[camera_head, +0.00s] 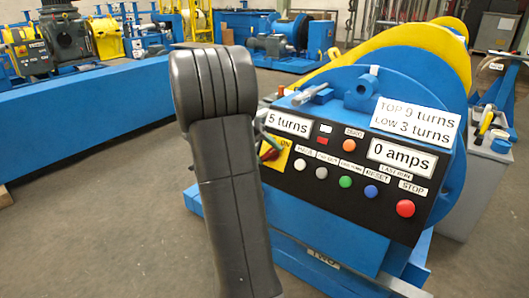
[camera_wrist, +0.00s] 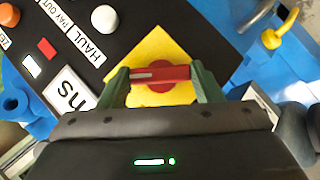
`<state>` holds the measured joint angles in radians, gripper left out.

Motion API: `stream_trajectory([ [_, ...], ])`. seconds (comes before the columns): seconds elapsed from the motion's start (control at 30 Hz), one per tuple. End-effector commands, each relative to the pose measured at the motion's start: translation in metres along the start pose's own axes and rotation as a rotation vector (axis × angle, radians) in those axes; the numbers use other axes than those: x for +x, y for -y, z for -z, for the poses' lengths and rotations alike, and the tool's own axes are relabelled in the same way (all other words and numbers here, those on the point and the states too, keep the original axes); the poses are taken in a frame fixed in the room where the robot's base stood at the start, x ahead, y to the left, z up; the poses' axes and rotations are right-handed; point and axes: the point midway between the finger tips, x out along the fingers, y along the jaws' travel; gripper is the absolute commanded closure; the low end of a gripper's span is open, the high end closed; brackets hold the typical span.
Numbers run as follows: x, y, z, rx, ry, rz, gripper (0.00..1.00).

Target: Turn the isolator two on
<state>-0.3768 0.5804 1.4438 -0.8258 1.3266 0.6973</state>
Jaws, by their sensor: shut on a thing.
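The isolator is a red rotary handle (camera_wrist: 172,73) on a yellow square plate (camera_wrist: 158,45), at the left end of the black control panel marked for unit "TWO" in the head view. The handle also shows in the head view (camera_head: 269,155), with "ON" lettered on the plate above and to its right. My gripper (camera_wrist: 161,80) is shut on the handle, with one green finger at each end of it. In the wrist view the handle lies nearly level between the fingers.
Signs read "5 turns" and "0 amps" (camera_head: 401,157). A blue beam (camera_head: 90,120) crosses the left. A yellow hook-like part (camera_wrist: 272,38) is near the gripper's right.

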Motion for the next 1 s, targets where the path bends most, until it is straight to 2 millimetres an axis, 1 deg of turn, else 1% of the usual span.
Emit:
stream_trajectory([
  [0.3,0.0006,-0.0003,-0.0005,0.074,0.001,0.053,0.64],
  [0.77,0.0006,-0.0001,-0.0006,0.084,0.001,0.061,0.64],
  [0.8,0.0006,-0.0001,-0.0006,0.084,0.001,0.061,0.37],
  [0.9,0.0006,-0.0002,-0.0005,0.084,0.001,0.06,0.19],
  [1.0,0.0005,-0.0005,-0.0004,0.083,0.001,0.06,0.19],
])
